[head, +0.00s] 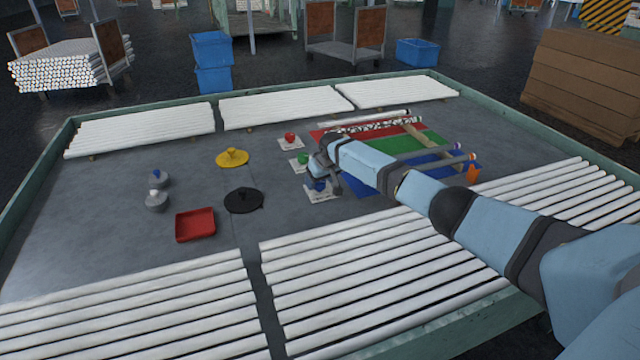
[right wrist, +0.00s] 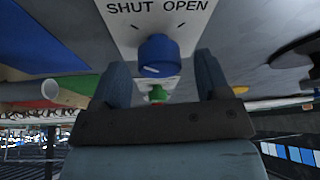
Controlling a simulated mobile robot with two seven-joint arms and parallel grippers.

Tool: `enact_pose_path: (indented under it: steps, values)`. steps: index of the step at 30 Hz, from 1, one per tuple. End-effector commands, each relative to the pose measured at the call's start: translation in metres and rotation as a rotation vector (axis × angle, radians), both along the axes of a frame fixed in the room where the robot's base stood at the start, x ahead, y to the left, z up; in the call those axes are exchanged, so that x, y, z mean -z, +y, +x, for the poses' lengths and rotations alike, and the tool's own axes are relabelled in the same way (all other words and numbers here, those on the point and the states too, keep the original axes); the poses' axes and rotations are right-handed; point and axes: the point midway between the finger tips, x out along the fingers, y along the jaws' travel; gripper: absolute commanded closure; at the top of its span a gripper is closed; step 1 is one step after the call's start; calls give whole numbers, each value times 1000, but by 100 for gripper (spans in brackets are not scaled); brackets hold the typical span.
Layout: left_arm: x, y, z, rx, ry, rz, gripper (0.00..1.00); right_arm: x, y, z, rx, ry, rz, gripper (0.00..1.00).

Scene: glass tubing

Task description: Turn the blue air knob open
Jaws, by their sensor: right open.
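The blue air knob (right wrist: 158,54) stands on a white plate (right wrist: 130,28) marked SHUT on the left and OPEN on the right in the right wrist view. A small pale mark shows on the knob's near face; which word it points to I cannot tell. My right gripper (right wrist: 161,70) is open, with one finger on each side of the knob and visible gaps between. In the head view the blue knob (head: 319,186) is partly hidden by my right gripper (head: 325,180), and its plate (head: 322,196) shows around it. My left gripper is out of view.
A green knob (head: 302,159) and a red knob (head: 290,138) stand on plates behind the blue one. A black disc (head: 244,200), yellow disc (head: 232,157) and red tray (head: 195,225) lie to the left. White tubes (head: 360,275) fill the front.

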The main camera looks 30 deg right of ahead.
Motion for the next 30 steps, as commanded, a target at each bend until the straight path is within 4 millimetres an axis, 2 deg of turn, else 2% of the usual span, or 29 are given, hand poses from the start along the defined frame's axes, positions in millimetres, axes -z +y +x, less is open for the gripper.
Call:
enact_pose_path:
  steps: [11, 18, 25, 30]
  values:
    - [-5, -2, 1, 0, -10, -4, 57, 6, 0, 2, 0, 0, 0, 31]
    - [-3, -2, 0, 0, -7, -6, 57, 6, 0, 2, 0, 0, 0, 80]
    - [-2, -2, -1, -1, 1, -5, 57, 5, 0, 2, 13, 0, 0, 80]
    - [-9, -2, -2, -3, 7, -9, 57, 3, 1, 2, 67, 1, 2, 80]
